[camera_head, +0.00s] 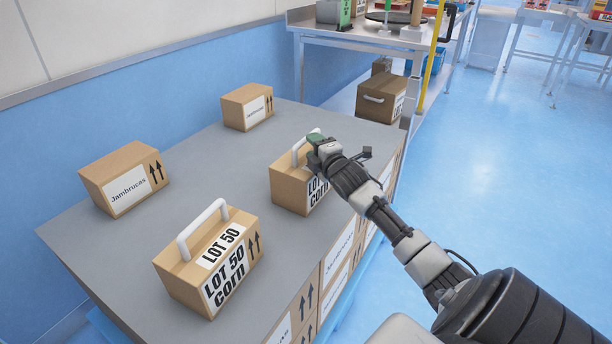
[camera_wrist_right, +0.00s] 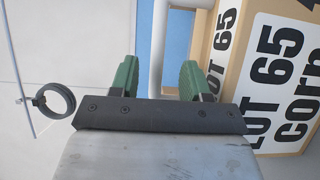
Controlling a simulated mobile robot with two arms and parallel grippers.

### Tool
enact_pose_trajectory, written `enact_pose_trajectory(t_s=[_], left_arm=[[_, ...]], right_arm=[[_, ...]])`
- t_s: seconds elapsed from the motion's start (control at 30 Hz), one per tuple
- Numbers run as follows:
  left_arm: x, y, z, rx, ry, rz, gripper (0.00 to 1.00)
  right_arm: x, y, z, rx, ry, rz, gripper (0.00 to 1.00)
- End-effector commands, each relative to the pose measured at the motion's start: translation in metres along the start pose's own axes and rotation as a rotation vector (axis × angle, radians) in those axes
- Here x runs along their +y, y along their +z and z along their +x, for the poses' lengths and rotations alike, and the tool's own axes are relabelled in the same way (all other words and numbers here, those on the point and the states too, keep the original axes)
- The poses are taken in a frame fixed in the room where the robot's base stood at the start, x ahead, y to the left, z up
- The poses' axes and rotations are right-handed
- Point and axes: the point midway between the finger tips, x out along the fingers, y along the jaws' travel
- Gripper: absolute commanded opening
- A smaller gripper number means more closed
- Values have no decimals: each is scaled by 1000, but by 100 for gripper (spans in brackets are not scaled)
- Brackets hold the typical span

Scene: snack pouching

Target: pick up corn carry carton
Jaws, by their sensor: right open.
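A brown corn carton (camera_head: 289,191) with a white handle stands on the grey table top, its label partly hidden by my right gripper. In the right wrist view, this carton (camera_wrist_right: 225,68) reads LOT 65 corn on the right. My right gripper (camera_head: 312,146) is at the handle; its green fingers (camera_wrist_right: 160,78) are open. The white handle (camera_wrist_right: 158,45) shows between them; I cannot tell whether either finger touches it. Another corn carton (camera_head: 183,283), labelled LOT 50 CORN, stands upright at the front with its white handle raised. My left gripper is out of view.
Two Jambrucas-style boxes without handles, one at left (camera_head: 107,174) and one at back (camera_head: 234,115), stand on the grey table (camera_head: 215,165). A darker carton (camera_head: 377,104) stands beyond the table. A yellow pole (camera_head: 432,65) rises nearby. Blue floor at right is clear.

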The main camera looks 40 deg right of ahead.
Motion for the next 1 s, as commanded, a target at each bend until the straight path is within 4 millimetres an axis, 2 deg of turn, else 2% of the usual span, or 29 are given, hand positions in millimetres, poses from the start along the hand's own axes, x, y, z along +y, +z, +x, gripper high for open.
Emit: enact_pose_trajectory(t_s=[0.2, 0.3, 0.6, 0.67, 0.9, 1.0], left_arm=[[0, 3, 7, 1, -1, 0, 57], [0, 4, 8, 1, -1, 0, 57], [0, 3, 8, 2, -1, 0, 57], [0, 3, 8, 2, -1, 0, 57], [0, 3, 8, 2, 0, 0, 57], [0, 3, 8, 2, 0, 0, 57]], right_arm=[[3, 2, 31, -1, 3, 2, 47], [2, 2, 41, -1, 1, 3, 47], [3, 2, 45, 0, 0, 1, 47], [3, 2, 45, 0, 0, 1, 39], [3, 2, 45, 0, 0, 1, 2], [3, 2, 45, 0, 0, 1, 0]])
